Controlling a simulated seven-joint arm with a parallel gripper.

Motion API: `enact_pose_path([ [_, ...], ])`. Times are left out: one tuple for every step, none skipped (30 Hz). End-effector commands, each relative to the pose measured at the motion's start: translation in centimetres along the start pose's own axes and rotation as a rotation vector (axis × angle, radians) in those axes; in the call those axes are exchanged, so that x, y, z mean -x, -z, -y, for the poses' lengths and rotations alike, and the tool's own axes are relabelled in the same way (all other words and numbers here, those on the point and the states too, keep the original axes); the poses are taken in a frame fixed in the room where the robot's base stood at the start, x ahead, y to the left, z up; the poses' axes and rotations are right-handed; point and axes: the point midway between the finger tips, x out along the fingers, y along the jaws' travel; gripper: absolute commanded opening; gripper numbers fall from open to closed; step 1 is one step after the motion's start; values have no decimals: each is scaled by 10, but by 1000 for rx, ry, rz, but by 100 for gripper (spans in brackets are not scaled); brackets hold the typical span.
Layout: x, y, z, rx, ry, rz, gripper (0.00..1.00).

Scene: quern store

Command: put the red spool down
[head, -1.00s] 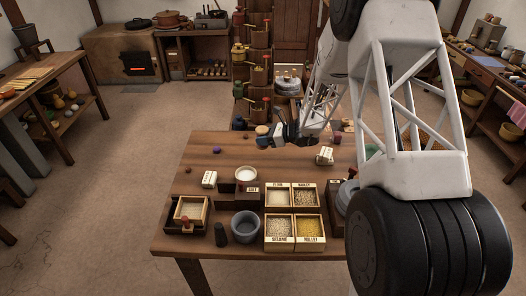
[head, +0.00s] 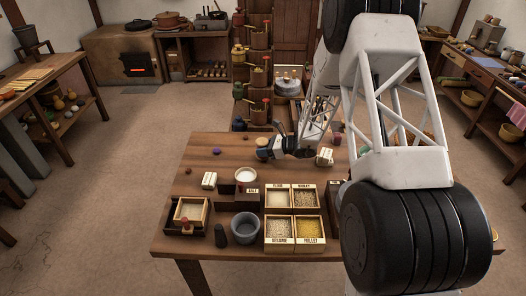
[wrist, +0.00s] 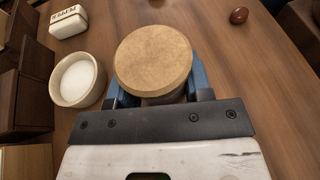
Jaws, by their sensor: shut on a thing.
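My gripper (head: 272,150) is low over the far middle of the wooden table. In the wrist view my gripper (wrist: 157,88) has its blue fingers on either side of a round thing with a flat tan top, taken as the spool (wrist: 153,58). Only this tan end shows clearly; its sides are mostly hidden, and I see no red on it. It also shows as a small tan end in the head view (head: 262,142). It looks upright. Whether its base touches the table, I cannot tell.
A bowl of white stuff (wrist: 78,80) stands close on the left in the wrist view. A white labelled block (wrist: 68,21) and a red-brown egg-shaped thing (wrist: 239,15) lie beyond. Grain boxes (head: 293,214) and a grey pot (head: 245,228) fill the near table.

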Motion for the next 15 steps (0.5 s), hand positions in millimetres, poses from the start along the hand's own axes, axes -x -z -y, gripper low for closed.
enact_pose_path([
  [-2, 5, 0, -2, 0, 0, 22],
  [-2, 7, 0, -2, 0, 0, 22],
  [-3, 9, 0, -1, 0, 0, 22],
  [-4, 10, 0, -1, 0, 0, 22],
  [-4, 11, 0, 0, 0, 0, 22],
  [-4, 12, 0, 0, 0, 0, 22],
  [-4, 12, 0, 0, 0, 0, 22],
  [-4, 12, 0, 0, 1, 0, 22],
  [-4, 12, 0, 0, 1, 0, 22],
  [-4, 12, 0, 0, 1, 0, 22],
  [-4, 12, 0, 0, 1, 0, 22],
  [-4, 12, 0, 0, 1, 0, 22],
  [-4, 12, 0, 0, 0, 0, 22],
  [-4, 12, 0, 0, 0, 0, 22],
  [-4, 12, 0, 0, 0, 0, 22],
])
